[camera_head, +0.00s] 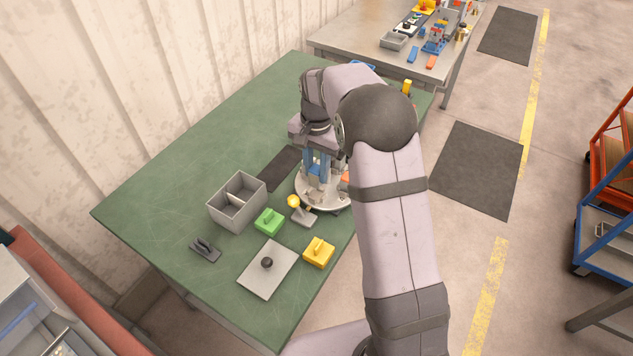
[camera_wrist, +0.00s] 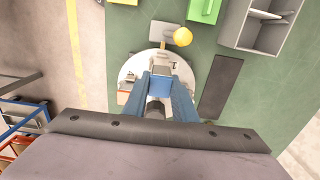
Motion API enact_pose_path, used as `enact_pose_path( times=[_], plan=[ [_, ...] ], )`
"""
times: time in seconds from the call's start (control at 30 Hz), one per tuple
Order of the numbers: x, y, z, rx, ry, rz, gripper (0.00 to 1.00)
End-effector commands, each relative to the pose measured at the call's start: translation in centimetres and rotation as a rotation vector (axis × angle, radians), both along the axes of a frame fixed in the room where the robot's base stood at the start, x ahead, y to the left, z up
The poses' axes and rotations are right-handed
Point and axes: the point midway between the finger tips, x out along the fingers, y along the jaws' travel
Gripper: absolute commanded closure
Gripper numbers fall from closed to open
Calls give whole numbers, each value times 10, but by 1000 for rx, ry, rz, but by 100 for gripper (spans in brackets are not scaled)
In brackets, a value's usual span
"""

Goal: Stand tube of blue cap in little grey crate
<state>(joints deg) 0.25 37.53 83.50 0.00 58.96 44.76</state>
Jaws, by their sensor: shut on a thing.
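My gripper (camera_head: 318,175), with blue fingers, is low over a round pale plate (camera_head: 335,203) on the green table. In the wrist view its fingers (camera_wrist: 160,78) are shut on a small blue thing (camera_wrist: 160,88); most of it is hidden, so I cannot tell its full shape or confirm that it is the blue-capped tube. The little grey crate (camera_head: 225,221) stands left of the gripper in the head view, open at the top, with a divider inside. In the wrist view the crate (camera_wrist: 233,24) is at the upper right, apart from the gripper.
A green block (camera_head: 269,222), a yellow-knobbed grey piece (camera_head: 303,217), a yellow block (camera_head: 319,253), a grey plate with a black knob (camera_head: 254,278) and a dark handled piece (camera_head: 205,249) surround the crate's near side. A dark mat (camera_head: 279,168) lies between crate and gripper.

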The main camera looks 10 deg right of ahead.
Motion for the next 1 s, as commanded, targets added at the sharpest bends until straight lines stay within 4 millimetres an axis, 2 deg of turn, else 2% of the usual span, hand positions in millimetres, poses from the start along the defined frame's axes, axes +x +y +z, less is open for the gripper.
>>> enact_pose_path(
  times=[0.13,0.3,0.5,0.63,0.77,0.87,1.0],
  plan=[
    [1,0,22,0,-6,0,95],
    [1,0,40,0,-3,0,95],
    [0,2,47,1,-1,4,95],
    [0,13,53,1,-1,27,95],
    [-4,41,58,0,1,84,95],
    [-12,72,58,0,6,151,95],
    [-25,124,54,0,4,263,95]
  ],
)
